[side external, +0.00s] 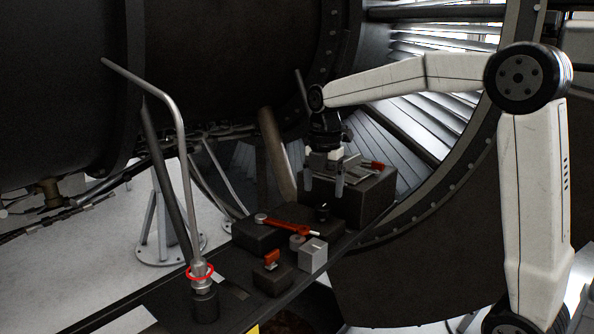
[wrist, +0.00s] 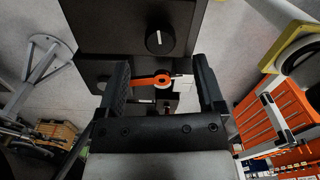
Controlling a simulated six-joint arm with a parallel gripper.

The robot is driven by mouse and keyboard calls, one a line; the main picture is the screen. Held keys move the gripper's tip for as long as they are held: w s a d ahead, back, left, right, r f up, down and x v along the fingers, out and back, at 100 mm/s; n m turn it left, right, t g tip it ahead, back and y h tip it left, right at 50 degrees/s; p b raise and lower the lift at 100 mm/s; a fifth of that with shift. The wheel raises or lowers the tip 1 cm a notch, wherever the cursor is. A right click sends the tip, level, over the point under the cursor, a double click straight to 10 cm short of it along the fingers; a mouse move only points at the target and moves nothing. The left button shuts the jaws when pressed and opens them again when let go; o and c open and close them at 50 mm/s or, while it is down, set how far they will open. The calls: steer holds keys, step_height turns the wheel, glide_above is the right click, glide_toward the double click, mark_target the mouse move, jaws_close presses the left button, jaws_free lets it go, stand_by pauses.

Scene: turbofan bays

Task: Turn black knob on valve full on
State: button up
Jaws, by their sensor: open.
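The black knob (wrist: 160,41) is round with a white pointer line and sits on a dark box in the wrist view, beyond my fingertips. The line points toward the top of that picture. In the side external view a small black knob (side external: 322,210) stands below my gripper (side external: 324,190). My gripper points down there with its two fingers apart and nothing between them. In the wrist view my gripper (wrist: 160,62) is open too, and the knob lies roughly centred ahead of the gap. The fingers appear apart from the knob.
An orange lever (side external: 288,226) lies on a dark block beside the knob. A silver cube (side external: 312,255) and a small box with an orange-red switch (side external: 272,260) stand in front. A bent metal tube with a red ring (side external: 201,271) rises at left. A larger dark box (side external: 366,200) stands behind.

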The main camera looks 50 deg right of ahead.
mark_target(323, 207)
steer(key=shift+r, duration=1.6)
steer(key=s+a+f+g, duration=0.2)
steer(key=s+a+f, duration=0.7)
steer(key=s+f, duration=0.3)
step_height(323, 207, down, 11)
steer(key=m+t, duration=0.4)
steer(key=m, duration=1.6)
steer(key=shift+a+r+t, duration=0.2)
steer(key=shift+a+t, duration=0.1)
steer(key=shift+a, duration=0.1)
steer(key=shift+w, duration=0.1)
